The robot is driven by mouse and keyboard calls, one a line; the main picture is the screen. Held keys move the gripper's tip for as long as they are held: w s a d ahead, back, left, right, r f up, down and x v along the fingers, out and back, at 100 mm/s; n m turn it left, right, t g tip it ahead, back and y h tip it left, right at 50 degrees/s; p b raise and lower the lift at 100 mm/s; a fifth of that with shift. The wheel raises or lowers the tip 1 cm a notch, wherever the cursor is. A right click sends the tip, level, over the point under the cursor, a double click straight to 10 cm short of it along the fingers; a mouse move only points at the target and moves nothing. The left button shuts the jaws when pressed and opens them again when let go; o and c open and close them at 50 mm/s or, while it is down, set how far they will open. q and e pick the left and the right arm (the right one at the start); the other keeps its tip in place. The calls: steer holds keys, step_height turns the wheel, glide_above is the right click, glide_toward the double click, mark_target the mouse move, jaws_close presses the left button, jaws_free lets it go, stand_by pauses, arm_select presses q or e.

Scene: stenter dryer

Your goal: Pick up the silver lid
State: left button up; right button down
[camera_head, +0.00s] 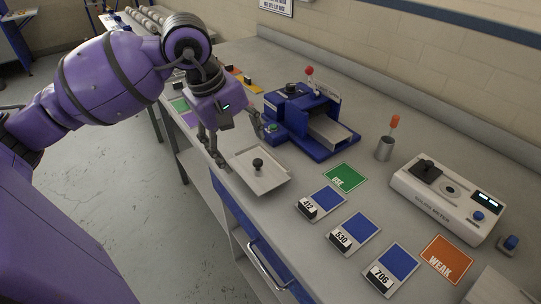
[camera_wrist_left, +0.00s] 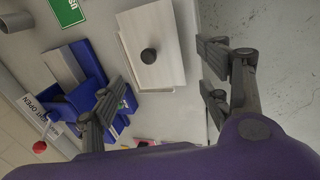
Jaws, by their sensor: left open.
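The silver lid (camera_head: 262,176) is a flat square plate with a round black knob (camera_head: 258,164) in its middle. It lies near the front edge of the bench, in front of the blue machine. In the left wrist view the lid (camera_wrist_left: 165,70) shows at the top middle with its knob (camera_wrist_left: 148,56). My left gripper (camera_head: 236,150) is open and empty, at the left side of the lid in the head view. In the left wrist view its fingers (camera_wrist_left: 160,75) are spread wide, with the lid between and beyond them. My right gripper is not in view.
The blue machine (camera_head: 318,145) stands just behind the lid. A green card (camera_head: 345,177), several blue cards (camera_head: 353,233) and an orange WEAK card (camera_head: 446,259) lie to the right. A metal cup (camera_head: 384,149) and a white meter (camera_head: 447,196) stand farther right.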

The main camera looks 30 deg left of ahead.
mark_target(253, 171)
arm_select(q)
steer(key=shift+d+f, duration=0.25)
steer(key=shift+f, duration=0.9)
steer(key=x, duration=0.4)
steer(key=shift+w+d+f+p, duration=0.15)
steer(key=shift+w+f+p, duration=0.05)
steer(key=shift+p, duration=0.2)
steer(key=shift+w+f, duration=0.1)
steer(key=shift+f, duration=0.2)
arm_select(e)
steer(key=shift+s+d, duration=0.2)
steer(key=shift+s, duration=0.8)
arm_select(q)
steer(key=shift+c, duration=0.4)
